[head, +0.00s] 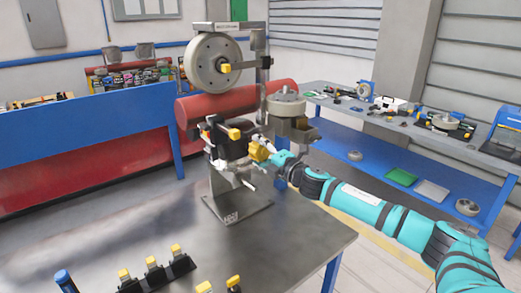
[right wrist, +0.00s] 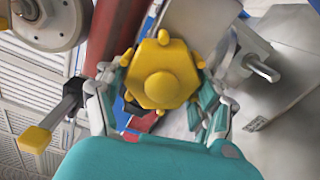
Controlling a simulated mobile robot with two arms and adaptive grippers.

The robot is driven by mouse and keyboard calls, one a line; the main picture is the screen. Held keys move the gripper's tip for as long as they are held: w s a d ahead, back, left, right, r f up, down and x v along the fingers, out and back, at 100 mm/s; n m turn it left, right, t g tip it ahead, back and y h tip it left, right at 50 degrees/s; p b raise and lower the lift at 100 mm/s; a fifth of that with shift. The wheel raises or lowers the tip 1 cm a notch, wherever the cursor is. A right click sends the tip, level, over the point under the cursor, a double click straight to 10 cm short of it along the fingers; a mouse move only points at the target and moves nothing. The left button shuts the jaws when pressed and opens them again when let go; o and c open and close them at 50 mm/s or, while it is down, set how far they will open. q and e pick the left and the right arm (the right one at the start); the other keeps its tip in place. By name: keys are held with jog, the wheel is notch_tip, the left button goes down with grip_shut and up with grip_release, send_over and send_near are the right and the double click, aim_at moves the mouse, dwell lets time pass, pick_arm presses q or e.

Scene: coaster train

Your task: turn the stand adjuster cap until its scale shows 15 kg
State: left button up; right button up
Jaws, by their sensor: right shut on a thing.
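The stand (head: 232,200) stands on the grey table with a wheel at its top. A yellow hexagonal adjuster cap (head: 258,151) is on the stand's near right side. In the right wrist view the cap (right wrist: 160,88) faces the camera, with small rounded lobes around its edge and a round boss in its middle. My right gripper (head: 263,149) reaches in from the right and is shut on the cap, one finger on each side. No scale reading can be made out in either view. My left gripper is not in view.
A red cylinder (head: 190,107) lies across behind the stand. A yellow-tipped lever (head: 237,133) sticks out close to the cap. Several yellow-capped black holders (head: 155,275) stand at the table's front edge. The table's left half (head: 110,225) is mostly clear.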

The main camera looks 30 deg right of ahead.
jog(key=shift+d+n, duration=0.1)
jog(key=shift+n, duration=0.4)
jog(key=o, duration=1.2)
jog(key=shift+s+f, duration=0.1)
jog(key=shift+s, duration=0.25)
jog(key=shift+s+d, duration=0.15)
jog(key=shift+s, duration=1.7)
jog(key=shift+s+d, duration=0.2)
jog(key=shift+s, duration=1.7)
jog(key=shift+s+d, duration=0.15)
jog(key=shift+s, duration=1.7)
